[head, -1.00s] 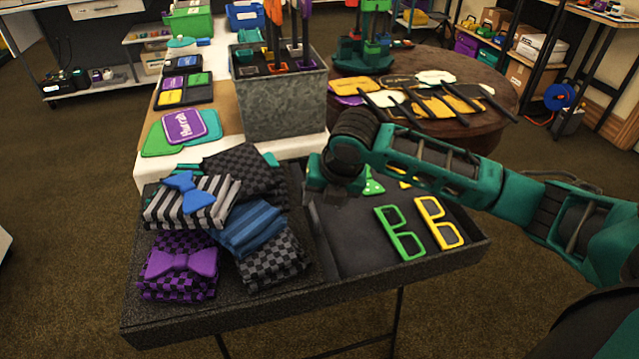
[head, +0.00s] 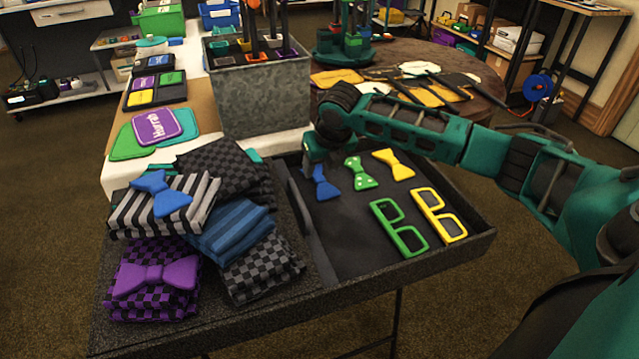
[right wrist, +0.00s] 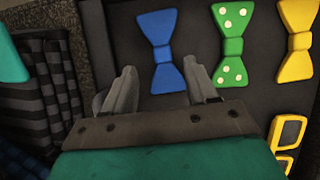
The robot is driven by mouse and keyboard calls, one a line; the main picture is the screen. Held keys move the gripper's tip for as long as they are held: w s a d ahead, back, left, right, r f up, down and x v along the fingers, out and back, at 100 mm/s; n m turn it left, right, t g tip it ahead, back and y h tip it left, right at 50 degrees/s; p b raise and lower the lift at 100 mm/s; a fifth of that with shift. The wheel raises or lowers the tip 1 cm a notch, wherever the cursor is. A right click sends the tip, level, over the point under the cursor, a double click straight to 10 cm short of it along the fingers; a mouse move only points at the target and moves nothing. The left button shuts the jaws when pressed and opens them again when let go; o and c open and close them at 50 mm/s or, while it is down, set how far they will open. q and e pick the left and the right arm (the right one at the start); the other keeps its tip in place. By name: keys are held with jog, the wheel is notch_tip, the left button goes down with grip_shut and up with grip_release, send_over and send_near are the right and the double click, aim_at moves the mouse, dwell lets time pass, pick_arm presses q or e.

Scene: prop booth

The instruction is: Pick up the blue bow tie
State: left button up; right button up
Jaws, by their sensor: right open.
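A blue bow tie (head: 325,185) lies in the dark tray, left of a green dotted bow tie (head: 361,173) and a yellow bow tie (head: 394,165). My right gripper (head: 316,162) is above its far end and hides part of it in the head view. In the right wrist view the blue bow tie (right wrist: 161,48) shows ahead of and between the two fingers of the open, empty gripper (right wrist: 162,80). A second blue bow tie (head: 162,193) rests on a striped folded cloth at the left. My left gripper is not in view.
Green glasses (head: 399,228) and yellow glasses (head: 439,215) lie nearer in the tray. A raised divider (head: 303,215) separates it from the folded cloths and a purple bow tie (head: 156,277). A metal bin (head: 265,98) stands behind the tray.

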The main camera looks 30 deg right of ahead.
aim_at(320, 179)
jog(key=b+x, duration=0.1)
jog(key=x, duration=0.3)
jog(key=shift+s+d+f, duration=0.15)
jog(key=shift+f, duration=0.15)
grip_shut()
